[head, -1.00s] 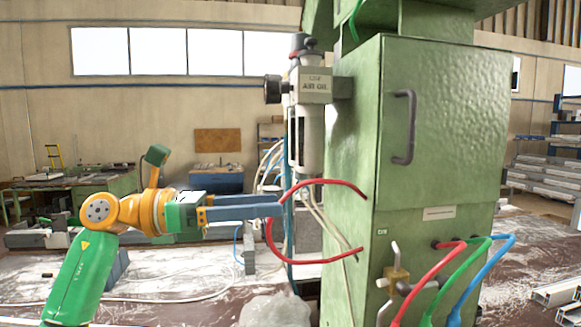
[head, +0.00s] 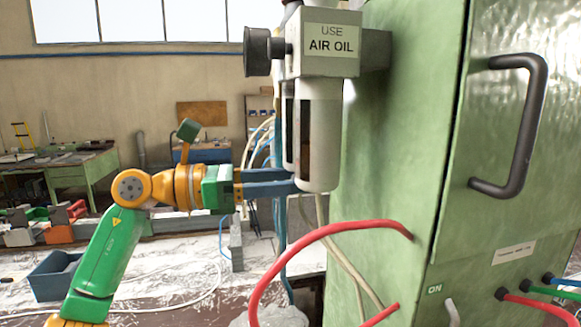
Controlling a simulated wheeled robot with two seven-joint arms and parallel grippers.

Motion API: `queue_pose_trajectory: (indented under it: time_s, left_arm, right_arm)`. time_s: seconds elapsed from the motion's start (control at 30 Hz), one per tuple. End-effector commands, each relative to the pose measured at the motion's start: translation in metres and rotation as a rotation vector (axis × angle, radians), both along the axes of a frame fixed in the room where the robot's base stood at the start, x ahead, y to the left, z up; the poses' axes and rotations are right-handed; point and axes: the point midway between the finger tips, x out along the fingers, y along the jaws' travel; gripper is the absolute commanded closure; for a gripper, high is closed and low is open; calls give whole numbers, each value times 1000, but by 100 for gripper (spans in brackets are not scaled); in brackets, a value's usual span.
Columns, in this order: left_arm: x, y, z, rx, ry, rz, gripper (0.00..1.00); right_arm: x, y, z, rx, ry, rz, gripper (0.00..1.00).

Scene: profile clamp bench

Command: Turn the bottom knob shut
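The air unit (head: 331,42), labelled "USE AIR OIL", hangs on the side of the green cabinet. A black knob (head: 257,51) sticks out from its upper left side. A pale bowl (head: 319,135) with a dark sight window hangs below it. I cannot make out a separate knob at the bowl's bottom end. My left gripper (head: 296,180) points right, its two blue-grey fingers spaced apart. Its tips overlap the lower left edge of the bowl in the picture; I cannot tell whether they touch. My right gripper is out of view.
The green cabinet (head: 394,170) with a dark handle (head: 533,125) fills the right. A red hose (head: 300,242) loops out below the bowl. Blue and pale lines run down behind the fingers. A blue bin (head: 55,275) stands at lower left.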

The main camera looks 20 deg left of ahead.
Motion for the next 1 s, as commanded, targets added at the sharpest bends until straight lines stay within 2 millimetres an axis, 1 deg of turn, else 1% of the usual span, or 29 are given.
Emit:
queue_pose_trajectory:
  time_s: [0.03,0.23,0.27,0.3,0.37,0.4,0.5,1.0]
  left_arm:
    - [1,-3,1,-1,1,-1,36]
    - [2,-3,-1,-1,-1,1,36]
    - [2,-3,-1,-1,-1,1,38]
    - [2,-3,-1,-1,-1,1,49]
    - [2,-3,-1,-1,-1,1,65]
    - [2,-3,-1,-1,-1,1,76]
    - [2,-3,0,-1,-2,1,100]
    - [2,-2,1,-3,-3,5,100]
  right_arm:
    - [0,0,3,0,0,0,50]
    - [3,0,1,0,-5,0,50]
    - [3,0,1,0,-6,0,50]
    - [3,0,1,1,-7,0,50]
    - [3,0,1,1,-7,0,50]
    - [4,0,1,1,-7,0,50]
    - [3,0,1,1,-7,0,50]
    - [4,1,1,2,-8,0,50]
